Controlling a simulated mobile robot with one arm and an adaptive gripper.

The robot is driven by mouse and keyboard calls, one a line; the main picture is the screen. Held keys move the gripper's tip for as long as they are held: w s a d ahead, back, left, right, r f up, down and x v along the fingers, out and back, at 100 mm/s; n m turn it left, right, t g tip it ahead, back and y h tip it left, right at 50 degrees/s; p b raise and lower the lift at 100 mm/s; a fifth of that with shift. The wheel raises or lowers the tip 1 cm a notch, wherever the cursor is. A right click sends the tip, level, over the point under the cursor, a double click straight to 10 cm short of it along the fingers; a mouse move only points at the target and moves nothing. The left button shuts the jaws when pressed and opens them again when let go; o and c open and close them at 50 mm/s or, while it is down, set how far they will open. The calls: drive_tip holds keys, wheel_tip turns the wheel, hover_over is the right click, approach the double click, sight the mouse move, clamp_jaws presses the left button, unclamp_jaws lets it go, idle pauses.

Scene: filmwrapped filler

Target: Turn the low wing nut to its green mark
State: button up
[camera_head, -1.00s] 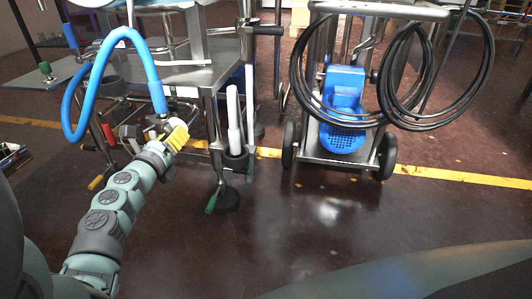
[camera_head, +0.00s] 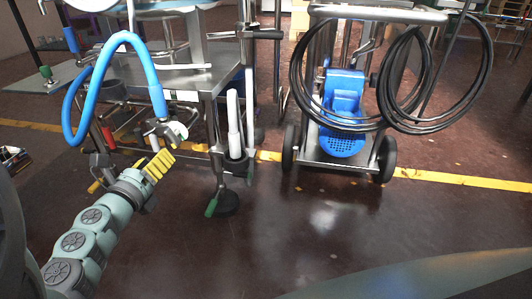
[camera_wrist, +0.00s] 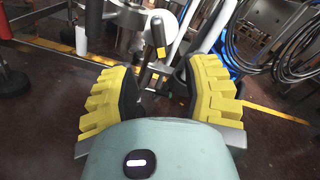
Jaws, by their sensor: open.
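My gripper (camera_head: 158,165) has yellow ribbed finger pads. It stands open below and left of the metal clamp fitting (camera_head: 171,130) at the low end of the blue hose (camera_head: 152,82), apart from it. A small green spot shows on the fitting's right side. The low wing nut is too small to make out for certain there. In the wrist view my open gripper (camera_wrist: 156,76) has its pads spread wide with nothing held. A dark handle with a yellowish end (camera_wrist: 158,38) shows beyond the gap, near a pale round part.
A steel machine table (camera_head: 205,78) stands behind the hose. A wheeled cart with a blue pump (camera_head: 343,95) and coiled black hoses (camera_head: 432,75) is farther right. The front floor is clear.

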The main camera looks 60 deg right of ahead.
drive_tip(key=shift+v, duration=1.9)
